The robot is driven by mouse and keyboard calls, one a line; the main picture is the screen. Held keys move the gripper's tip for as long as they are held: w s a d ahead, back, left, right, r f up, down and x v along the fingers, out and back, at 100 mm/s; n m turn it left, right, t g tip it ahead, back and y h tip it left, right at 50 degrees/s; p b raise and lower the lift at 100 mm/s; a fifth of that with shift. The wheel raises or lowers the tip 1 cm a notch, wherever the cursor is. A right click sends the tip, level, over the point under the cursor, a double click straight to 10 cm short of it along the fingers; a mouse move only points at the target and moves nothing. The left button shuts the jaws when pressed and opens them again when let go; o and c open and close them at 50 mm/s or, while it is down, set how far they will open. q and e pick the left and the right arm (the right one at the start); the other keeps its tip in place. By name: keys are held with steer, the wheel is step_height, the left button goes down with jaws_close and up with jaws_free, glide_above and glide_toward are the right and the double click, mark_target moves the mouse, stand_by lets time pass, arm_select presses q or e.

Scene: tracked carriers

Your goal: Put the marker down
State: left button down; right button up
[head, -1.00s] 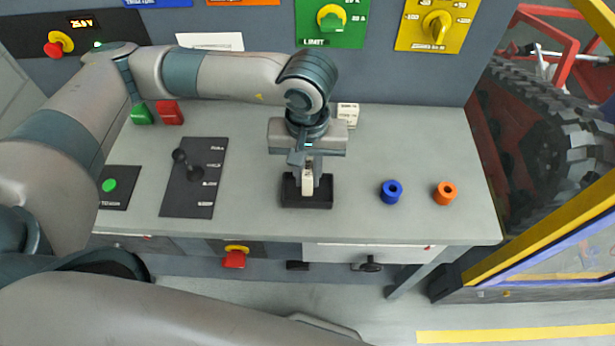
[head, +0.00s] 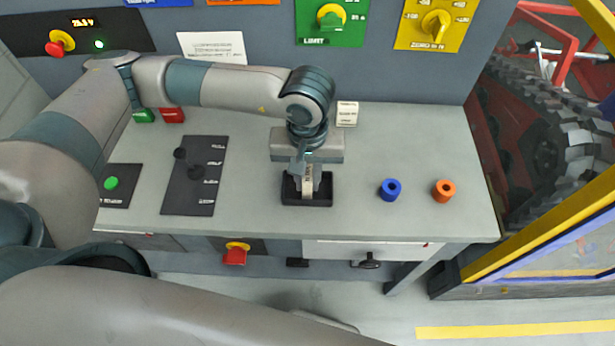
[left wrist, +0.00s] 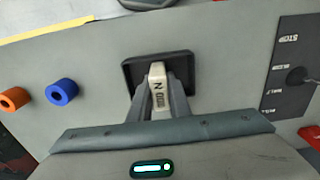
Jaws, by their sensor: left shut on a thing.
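The marker (left wrist: 158,88) is a pale, cream block with dark print. It stands between the fingers of my left gripper (head: 307,185), which is shut on it. The left wrist view also shows the gripper (left wrist: 160,92) with a finger on each side of the marker. A black square holder (head: 318,200) lies on the bench right at the marker's lower end; the left wrist view shows its dark rim (left wrist: 187,62) around that end. I cannot tell whether the marker touches the holder's floor. My right gripper is not in view.
A blue ring (head: 390,189) and an orange ring (head: 444,190) stand right of the holder. A black lever plate (head: 194,195) lies to its left. A white block (head: 347,113) sits behind, near the arm. The bench (head: 430,145) is clear at the right.

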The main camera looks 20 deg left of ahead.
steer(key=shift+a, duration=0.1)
arm_select(q)
steer(key=c, duration=1.7)
jaws_free()
steer(key=shift+o, duration=0.2)
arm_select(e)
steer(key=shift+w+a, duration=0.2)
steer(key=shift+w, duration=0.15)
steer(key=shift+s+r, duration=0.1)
